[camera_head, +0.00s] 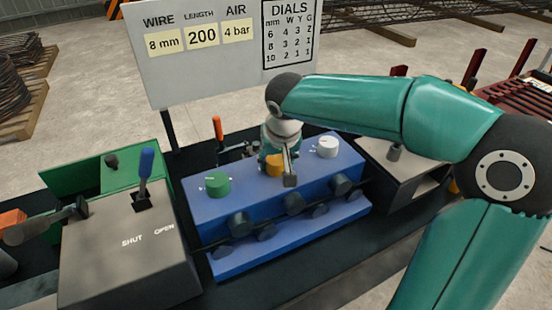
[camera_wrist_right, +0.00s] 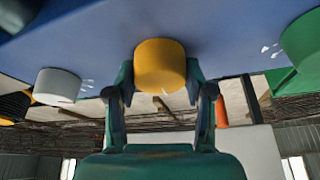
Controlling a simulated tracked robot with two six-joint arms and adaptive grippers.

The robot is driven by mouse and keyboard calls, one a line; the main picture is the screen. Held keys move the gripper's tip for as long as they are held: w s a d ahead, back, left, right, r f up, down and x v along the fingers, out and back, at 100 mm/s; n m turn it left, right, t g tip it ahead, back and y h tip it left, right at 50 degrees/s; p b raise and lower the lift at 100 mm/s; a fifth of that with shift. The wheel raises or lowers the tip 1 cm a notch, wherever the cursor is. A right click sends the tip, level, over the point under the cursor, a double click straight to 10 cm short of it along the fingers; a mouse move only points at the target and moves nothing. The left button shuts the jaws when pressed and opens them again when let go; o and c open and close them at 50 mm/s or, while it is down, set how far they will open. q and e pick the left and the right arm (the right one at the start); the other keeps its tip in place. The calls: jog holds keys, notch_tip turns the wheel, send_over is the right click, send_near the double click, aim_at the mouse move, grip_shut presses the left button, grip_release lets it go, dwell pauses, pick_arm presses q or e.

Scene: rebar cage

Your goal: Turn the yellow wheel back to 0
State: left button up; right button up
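The yellow wheel (camera_head: 274,165) sits on top of the blue machine (camera_head: 320,165), between the green wheel (camera_head: 217,184) and the white wheel (camera_head: 328,147). My right gripper (camera_head: 278,168) reaches down over the yellow wheel and partly hides it in the head view. In the right wrist view, its two fingers (camera_wrist_right: 161,75) stand on either side of the yellow wheel (camera_wrist_right: 160,66) and appear to touch its sides. A small pale mark shows at the wheel's lower edge there, but its scale cannot be read.
A sign (camera_head: 230,45) behind the machine reads 8 mm, 200, 4 bar and carries a dials table. A grey box (camera_head: 128,245) with a blue-handled lever (camera_head: 145,165) and SHUT and OPEN labels stands at the left. Dark rollers (camera_head: 293,203) line the machine's front.

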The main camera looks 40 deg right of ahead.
jog(key=shift+c, duration=1.3)
jog(key=shift+n, duration=0.4)
jog(key=n+t+y, duration=0.1)
jog(key=n+y, duration=0.1)
jog(key=n, duration=0.2)
jog(key=shift+n, duration=0.3)
jog(key=n+y, duration=0.2)
jog(key=n, duration=0.4)
jog(key=shift+n, duration=0.3)
jog(key=shift+g+y, duration=0.3)
jog(key=o, duration=1.2)
jog(key=shift+c, duration=0.2)
